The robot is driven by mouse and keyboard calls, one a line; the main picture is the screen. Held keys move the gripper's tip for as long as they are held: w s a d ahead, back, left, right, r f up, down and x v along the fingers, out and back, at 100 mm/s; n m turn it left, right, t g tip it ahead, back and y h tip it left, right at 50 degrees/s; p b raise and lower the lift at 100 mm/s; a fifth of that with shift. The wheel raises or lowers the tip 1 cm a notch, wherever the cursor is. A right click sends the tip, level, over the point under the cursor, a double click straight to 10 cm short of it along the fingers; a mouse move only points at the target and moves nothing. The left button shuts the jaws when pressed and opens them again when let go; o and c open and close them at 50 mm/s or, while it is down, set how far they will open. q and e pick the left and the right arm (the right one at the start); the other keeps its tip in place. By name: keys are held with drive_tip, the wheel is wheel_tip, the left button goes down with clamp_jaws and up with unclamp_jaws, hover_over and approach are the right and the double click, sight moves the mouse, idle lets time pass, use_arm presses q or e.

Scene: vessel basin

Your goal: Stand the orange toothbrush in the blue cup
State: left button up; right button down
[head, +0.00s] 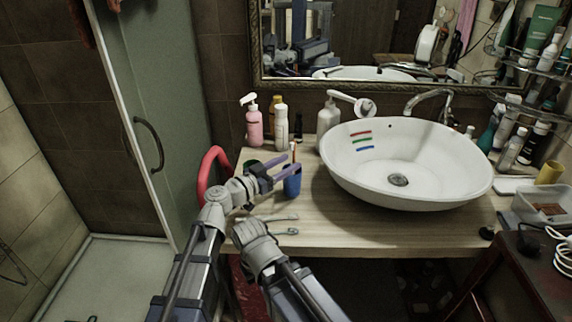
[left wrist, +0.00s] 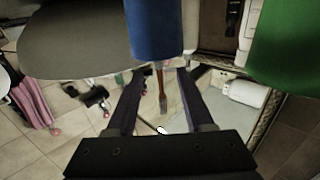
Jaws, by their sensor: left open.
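The blue cup (head: 292,184) stands upright near the left end of the wooden counter. The orange toothbrush (head: 294,152) stands in it, its upper part rising above the rim. My left gripper (head: 292,163) is open at the height of the cup's top, its fingers pointing right. In the left wrist view the picture is upside down: the blue cup (left wrist: 156,30) is at the top and the toothbrush (left wrist: 161,88) extends from it between the spread fingers (left wrist: 160,85), apparently touching neither. The toothbrush's lower end is hidden inside the cup.
A dark green container (head: 252,165) stands left of the cup, partly hidden by my gripper. The white basin (head: 345,180) is close on the right. Pale toothbrushes (head: 278,217) lie in front. A pink bottle (head: 254,126) and white bottles (head: 281,124) stand behind.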

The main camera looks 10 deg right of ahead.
use_arm(q)
drive_tip(key=v, duration=0.8)
idle(1.2)
